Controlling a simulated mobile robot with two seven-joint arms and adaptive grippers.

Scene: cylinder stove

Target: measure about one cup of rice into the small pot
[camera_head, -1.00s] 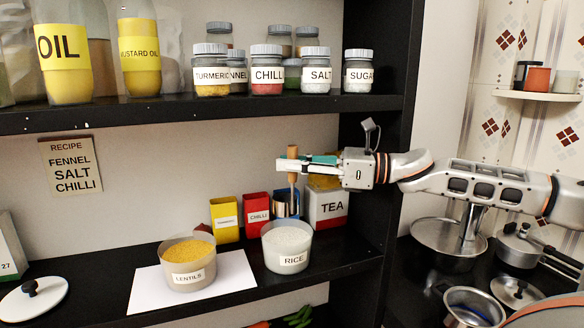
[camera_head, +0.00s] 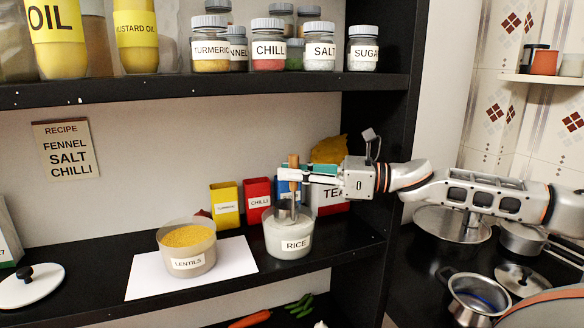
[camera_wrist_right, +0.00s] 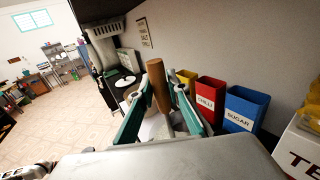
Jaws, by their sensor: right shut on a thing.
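My right gripper (camera_head: 294,174) is shut on the upright wooden handle (camera_head: 293,160) of a metal scoop (camera_head: 287,214). The handle also stands between the fingers in the right wrist view (camera_wrist_right: 158,88). The scoop's cup is at the mouth of the tub labelled RICE (camera_head: 289,244), on the lower shelf. Its lower part is hidden in the tub, so I cannot tell how much rice it holds. An open steel pot (camera_head: 478,298) sits on the stove at the lower right; another pot (camera_head: 523,238) stands behind it. I cannot tell which is the small pot. My left gripper is not in view.
A tub of lentils (camera_head: 188,250) stands on white paper left of the rice. Yellow, red and blue tins and a TEA box (camera_head: 328,203) stand behind. The upper shelf (camera_head: 200,90) with jars lies above my gripper. A black upright (camera_head: 372,130) separates shelf and stove.

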